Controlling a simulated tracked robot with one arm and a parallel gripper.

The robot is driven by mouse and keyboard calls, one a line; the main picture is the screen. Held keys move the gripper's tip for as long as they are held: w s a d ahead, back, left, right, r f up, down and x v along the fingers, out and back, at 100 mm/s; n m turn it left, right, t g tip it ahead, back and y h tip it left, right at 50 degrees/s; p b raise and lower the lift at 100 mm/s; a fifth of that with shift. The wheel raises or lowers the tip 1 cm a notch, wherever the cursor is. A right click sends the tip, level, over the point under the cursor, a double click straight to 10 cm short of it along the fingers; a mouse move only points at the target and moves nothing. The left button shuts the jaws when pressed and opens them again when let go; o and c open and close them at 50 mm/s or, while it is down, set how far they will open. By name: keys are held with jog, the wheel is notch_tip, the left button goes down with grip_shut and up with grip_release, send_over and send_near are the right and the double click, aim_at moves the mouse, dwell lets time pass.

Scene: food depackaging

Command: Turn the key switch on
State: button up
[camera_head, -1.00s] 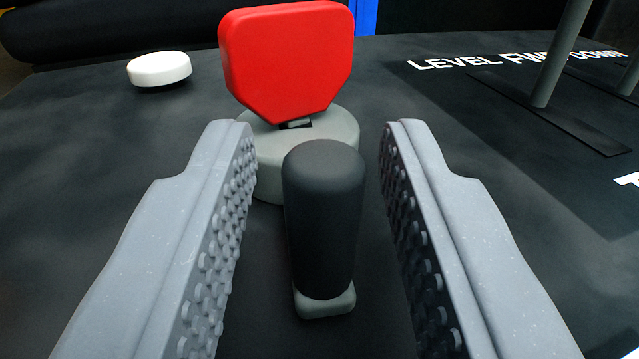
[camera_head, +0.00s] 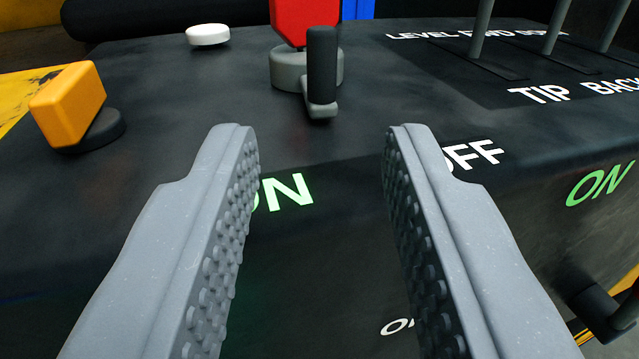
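A red key-shaped head (camera_head: 303,22), cut off by the top edge, stands on a round grey base (camera_head: 288,70) on the dark panel. An upright black handle (camera_head: 321,62) on a small grey foot stands just in front of it and overlaps it. I cannot tell from this view which way the switch is set. My gripper (camera_head: 318,130) is open and empty, with a wide gap between its studded grey fingers. It is apart from the handle and the red head, which lie beyond the fingertips.
An orange block (camera_head: 68,103) on a black round base stands at left. A white button (camera_head: 207,34) is at the back. Grey lever rods (camera_head: 482,30) rise at the back right. A dark knob (camera_head: 600,310) juts out lower right. The panel ahead between the fingertips is clear.

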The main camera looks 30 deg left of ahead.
jog(key=shift+b+v, duration=1.3)
jog(key=shift+b, duration=0.35)
jog(key=shift+f, duration=0.1)
